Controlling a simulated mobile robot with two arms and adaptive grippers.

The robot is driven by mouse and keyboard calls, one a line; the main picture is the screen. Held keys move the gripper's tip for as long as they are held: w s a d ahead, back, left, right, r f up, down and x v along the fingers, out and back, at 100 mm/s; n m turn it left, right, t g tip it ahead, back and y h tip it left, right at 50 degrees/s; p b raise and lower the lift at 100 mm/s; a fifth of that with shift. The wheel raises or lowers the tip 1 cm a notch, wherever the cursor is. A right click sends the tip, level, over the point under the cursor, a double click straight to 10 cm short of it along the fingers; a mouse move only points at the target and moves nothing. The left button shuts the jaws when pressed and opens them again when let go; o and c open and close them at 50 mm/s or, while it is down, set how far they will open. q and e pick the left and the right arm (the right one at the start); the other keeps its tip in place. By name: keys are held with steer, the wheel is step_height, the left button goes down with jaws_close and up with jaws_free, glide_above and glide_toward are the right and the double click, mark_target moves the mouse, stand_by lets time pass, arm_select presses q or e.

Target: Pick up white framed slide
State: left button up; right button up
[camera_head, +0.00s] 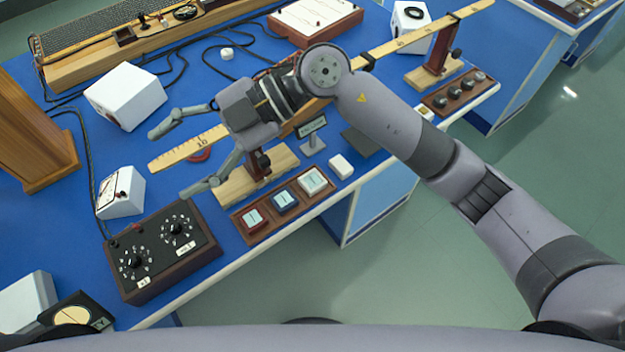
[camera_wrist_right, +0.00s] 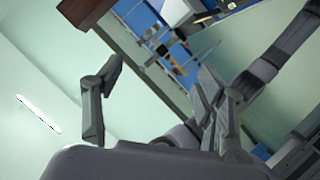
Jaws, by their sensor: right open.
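The white framed slide (camera_head: 313,180) lies in the right-hand slot of a small brown wooden tray (camera_head: 238,222) at the bench's front edge. A blue framed slide (camera_head: 285,200) and a red framed slide (camera_head: 254,220) lie beside it in the tray. My right gripper (camera_head: 175,163) is open and empty. In the head view it appears above the bench, left of the tray, its fingers spread either side of the end of a wooden ruler. The right wrist view shows its open fingers (camera_wrist_right: 160,77); I cannot make out the slide there. My left gripper is not in view.
A dial box (camera_head: 165,255) stands left of the tray. A small white block (camera_head: 341,167) lies right of it. A long wooden ruler (camera_head: 410,40) on stands (camera_head: 437,60) crosses the bench behind. White boxes (camera_head: 125,96) and cables crowd the left; open floor lies in front.

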steer(key=w+d+f+m+t+h, duration=0.2)
steer(key=w+d+f+t+h, duration=0.1)
steer(key=w+d+f+h, duration=0.3)
steer(key=m+t+h+p, duration=0.2)
steer(key=m+h+p, duration=0.1)
steer(key=h, duration=0.4)
glide_above(309, 182)
step_height(309, 182, down, 12)
steer(key=shift+w+a+f, duration=0.1)
steer(key=shift+f, duration=0.55)
step_height(309, 182, down, 4)
steer(key=shift+f+p, duration=0.1)
steer(key=shift+p, duration=0.7)
steer(key=shift+f, duration=0.5)
steer(key=shift+c, duration=0.6)
steer(key=c, duration=1.1)
